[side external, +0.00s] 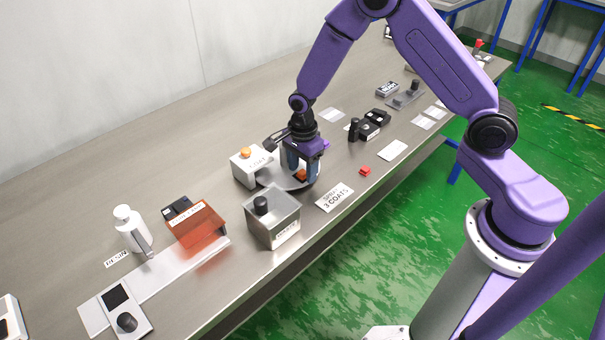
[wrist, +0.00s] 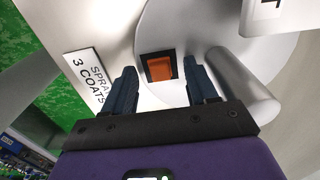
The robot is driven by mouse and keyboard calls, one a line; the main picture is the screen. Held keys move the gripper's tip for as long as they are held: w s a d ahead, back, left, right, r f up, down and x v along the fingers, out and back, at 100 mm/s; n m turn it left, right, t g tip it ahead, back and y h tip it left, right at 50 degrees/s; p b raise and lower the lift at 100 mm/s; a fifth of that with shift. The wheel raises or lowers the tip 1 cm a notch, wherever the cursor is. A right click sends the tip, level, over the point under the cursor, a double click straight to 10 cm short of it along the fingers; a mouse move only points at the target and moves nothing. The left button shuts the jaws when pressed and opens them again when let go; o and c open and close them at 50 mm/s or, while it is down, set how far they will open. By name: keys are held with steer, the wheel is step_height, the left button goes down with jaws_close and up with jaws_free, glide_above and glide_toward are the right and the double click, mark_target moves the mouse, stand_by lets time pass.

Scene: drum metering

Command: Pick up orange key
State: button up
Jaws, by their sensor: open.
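The orange key (wrist: 159,68) is a small orange block seated in a dark square recess in a round grey plate (wrist: 212,22). In the side view the orange key (side external: 301,174) shows between my fingers, partly hidden. My gripper (side external: 300,168) points down over the plate. In the wrist view my gripper (wrist: 160,80) is open, with one dark finger on each side of the key and nothing visibly held. I cannot tell whether the fingertips touch anything.
A grey cylinder (wrist: 243,85) stands close by the right finger. A white box with an orange button (side external: 246,153), a metal box with a black knob (side external: 272,218), a "SPRAY 3 COATS" card (side external: 334,197) and a small red block (side external: 365,171) surround the plate.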

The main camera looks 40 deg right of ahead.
jaws_close()
steer(key=shift+r, duration=0.15)
